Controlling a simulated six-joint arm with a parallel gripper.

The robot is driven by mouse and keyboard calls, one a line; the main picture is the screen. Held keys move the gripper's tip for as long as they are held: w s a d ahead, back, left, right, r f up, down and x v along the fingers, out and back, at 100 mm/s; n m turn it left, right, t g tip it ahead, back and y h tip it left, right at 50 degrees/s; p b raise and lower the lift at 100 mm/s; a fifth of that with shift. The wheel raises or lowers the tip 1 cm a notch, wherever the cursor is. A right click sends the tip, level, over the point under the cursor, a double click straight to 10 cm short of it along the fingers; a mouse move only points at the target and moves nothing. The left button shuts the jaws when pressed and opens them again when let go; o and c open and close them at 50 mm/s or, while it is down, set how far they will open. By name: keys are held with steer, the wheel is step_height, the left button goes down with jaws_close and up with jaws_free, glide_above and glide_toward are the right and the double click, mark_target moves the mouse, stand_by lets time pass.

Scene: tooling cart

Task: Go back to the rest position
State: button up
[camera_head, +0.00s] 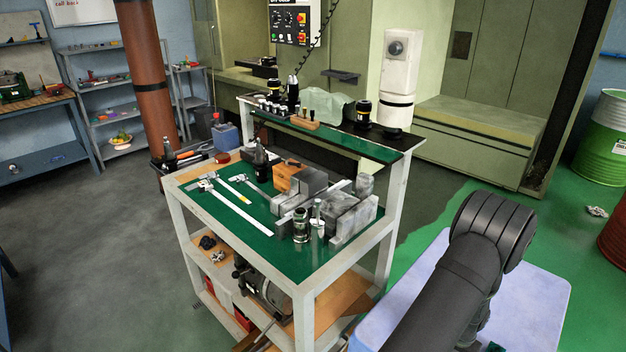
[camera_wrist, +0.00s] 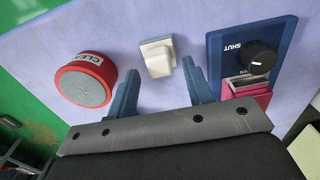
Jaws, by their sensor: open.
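My gripper (camera_wrist: 161,72) shows in the wrist view with its two blue fingers apart and nothing held between them. A small white block (camera_wrist: 157,57) lies on the pale lilac surface (camera_wrist: 120,28) just beyond and between the fingertips; whether they touch it I cannot tell. In the head view my dark arm reaches in from the lower right, over the lilac surface (camera_head: 545,290). My gripper is hidden there behind the arm.
In the wrist view a red round container (camera_wrist: 87,82) with a grey top stands left of the fingers. A blue panel (camera_wrist: 285,38) marked SHUT, with a black knob, is at the right. The tooling cart (camera_head: 305,282) holds calipers and metal blocks. Green floor lies around the lilac surface.

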stand_by(0.3)
steer(key=shift+f, duration=0.7)
step_height(320, 180, up, 12)
step_height(320, 180, down, 13)
step_height(320, 180, up, 5)
steer(key=shift+f, duration=0.15)
steer(key=s+d+r, duration=0.2)
steer(key=s+r, duration=0.5)
steer(key=s, duration=0.5)
steer(key=w+a, duration=0.2)
steer(key=w, duration=1.2)
steer(key=w+a+r, duration=0.1)
steer(key=w+a, duration=0.1)
steer(key=w, duration=1.3)
steer(key=shift+a, duration=0.15)
